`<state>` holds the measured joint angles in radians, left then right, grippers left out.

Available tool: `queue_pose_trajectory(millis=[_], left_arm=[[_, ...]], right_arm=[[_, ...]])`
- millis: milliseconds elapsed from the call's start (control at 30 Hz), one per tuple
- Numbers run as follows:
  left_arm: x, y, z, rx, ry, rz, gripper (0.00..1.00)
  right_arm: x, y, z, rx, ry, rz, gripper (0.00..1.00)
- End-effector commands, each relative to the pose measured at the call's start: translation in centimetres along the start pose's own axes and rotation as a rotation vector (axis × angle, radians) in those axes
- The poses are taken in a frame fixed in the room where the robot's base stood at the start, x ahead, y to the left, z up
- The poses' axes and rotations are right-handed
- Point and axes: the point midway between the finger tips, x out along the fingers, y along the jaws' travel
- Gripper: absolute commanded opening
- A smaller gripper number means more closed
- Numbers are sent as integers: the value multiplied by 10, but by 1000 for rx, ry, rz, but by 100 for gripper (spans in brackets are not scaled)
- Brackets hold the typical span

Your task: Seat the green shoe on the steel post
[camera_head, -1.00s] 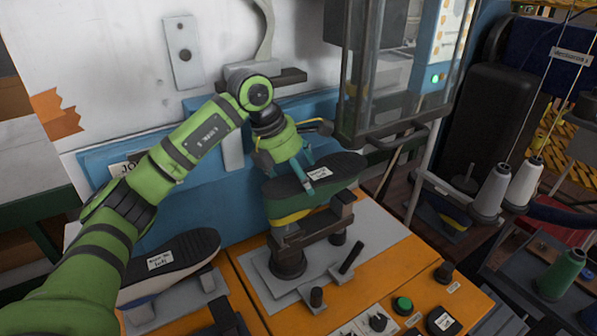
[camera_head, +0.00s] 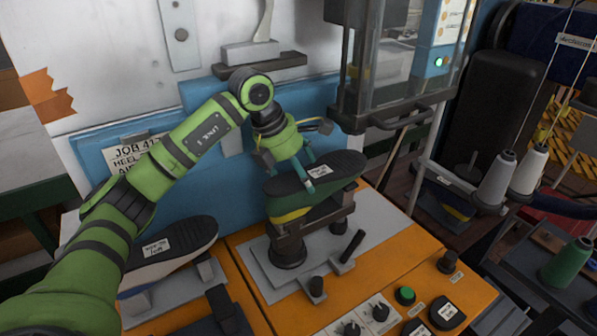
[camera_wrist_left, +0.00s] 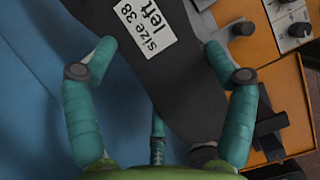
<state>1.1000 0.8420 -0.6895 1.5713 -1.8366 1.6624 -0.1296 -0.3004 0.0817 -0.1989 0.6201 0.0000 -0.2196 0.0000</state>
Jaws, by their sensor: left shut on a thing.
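The green shoe (camera_head: 290,205) is sole up, with a dark sole, a white label and a yellow band low on its side. My left gripper (camera_head: 308,178) is shut on it from above and behind. In the left wrist view the fingers (camera_wrist_left: 160,47) lie either side of the dark sole (camera_wrist_left: 185,90), whose label reads "size 38 left". The dark steel post (camera_head: 287,247) stands on a grey plate directly below the shoe. The shoe hides the post's top, so I cannot tell whether it is fully down on it. My right gripper is not in view.
Another sole-up shoe (camera_head: 175,243) rests on a stand at the left. The orange bench (camera_head: 385,285) has a green button (camera_head: 405,295) and black knobs at front right. A glazed machine guard (camera_head: 400,70) hangs close behind right. Thread cones (camera_head: 495,185) stand at the right.

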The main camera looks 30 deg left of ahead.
Motion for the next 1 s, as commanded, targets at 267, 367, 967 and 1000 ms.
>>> queue_pose_trajectory(millis=[267,367,967,1000], left_arm=[[-1,0,1,1,-4,1,88],[-1,0,1,0,-3,1,100],[-40,1,0,0,-2,4,100],[-49,1,0,0,-2,4,100]], right_arm=[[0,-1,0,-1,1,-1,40],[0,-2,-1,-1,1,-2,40],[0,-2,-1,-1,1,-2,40],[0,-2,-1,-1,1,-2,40]])
